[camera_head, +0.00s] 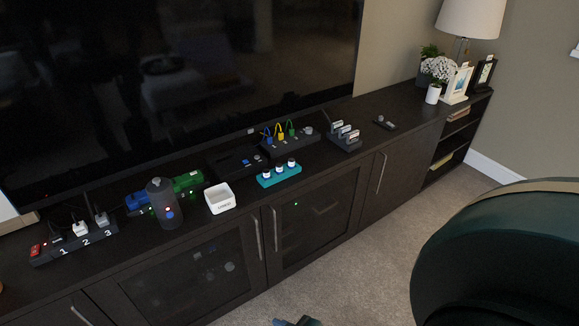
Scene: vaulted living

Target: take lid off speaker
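The speaker (165,208) is a dark grey upright cylinder on the long dark media cabinet, left of the middle of the view. Its rounded top (158,184) is on, and I cannot make out a seam between a lid and the body. A small red light and a blue spot show on its front. No gripper of mine is clearly in view.
A numbered power strip (74,243) is to the left. A teal holder (279,175) stands farther right. A dark green chair (500,260) fills the lower right.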

